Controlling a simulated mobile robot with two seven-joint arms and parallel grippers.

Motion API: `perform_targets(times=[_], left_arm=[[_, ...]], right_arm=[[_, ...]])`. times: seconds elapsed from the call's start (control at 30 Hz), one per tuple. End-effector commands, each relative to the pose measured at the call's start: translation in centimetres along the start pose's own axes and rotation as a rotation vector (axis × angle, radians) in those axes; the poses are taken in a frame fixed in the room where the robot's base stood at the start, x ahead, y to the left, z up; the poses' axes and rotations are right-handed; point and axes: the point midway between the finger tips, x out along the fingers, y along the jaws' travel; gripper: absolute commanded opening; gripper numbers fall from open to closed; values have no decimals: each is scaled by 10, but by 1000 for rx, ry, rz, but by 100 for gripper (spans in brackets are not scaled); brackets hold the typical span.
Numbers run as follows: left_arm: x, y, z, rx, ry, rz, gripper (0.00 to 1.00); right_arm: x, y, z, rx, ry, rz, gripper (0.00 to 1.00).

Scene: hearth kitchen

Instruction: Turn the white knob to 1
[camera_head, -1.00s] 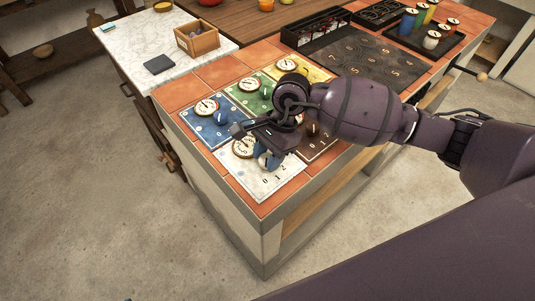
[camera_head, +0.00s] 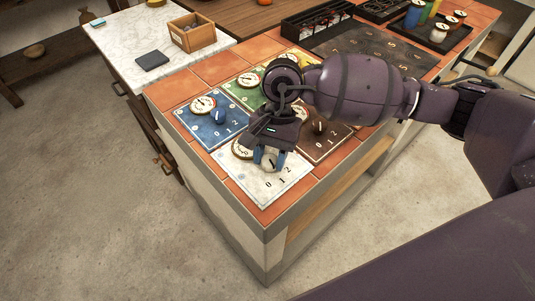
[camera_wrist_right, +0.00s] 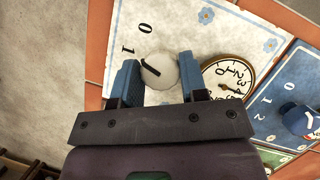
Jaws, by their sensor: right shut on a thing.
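The white knob (camera_wrist_right: 164,70) is on the white panel (camera_wrist_right: 185,25), which is marked with digits. Its black pointer line slants up and left in the wrist view, roughly toward the 1. My right gripper (camera_wrist_right: 158,78) is shut on this knob, with one blue finger on each side. In the head view the white knob (camera_head: 270,161) shows between the fingers at the panel's middle, and the digits 0, 1, 2 lie in front of it. Part of the white panel is hidden under my wrist. My left gripper is not in view.
A round gauge (camera_wrist_right: 228,75) sits close beside the right finger. A blue panel (camera_head: 195,121) with a blue knob (camera_head: 218,117), a green panel (camera_head: 238,93) and a brown panel (camera_head: 330,143) adjoin on the tiled counter. The counter's front edge is close by.

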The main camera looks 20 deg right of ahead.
Motion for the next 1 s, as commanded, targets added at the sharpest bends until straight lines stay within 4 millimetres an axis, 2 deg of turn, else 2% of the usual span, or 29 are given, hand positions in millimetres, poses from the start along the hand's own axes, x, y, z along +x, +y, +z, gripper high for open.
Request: perform_targets(times=[0.1, 0.4, 1.0], left_arm=[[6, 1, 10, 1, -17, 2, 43], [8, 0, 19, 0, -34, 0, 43], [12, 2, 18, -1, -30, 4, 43]], right_arm=[[5, 0, -2, -80, -4, 37, 16], [2, -1, -1, -220, -1, 93, 16], [0, -1, 0, -266, 1, 111, 16]])
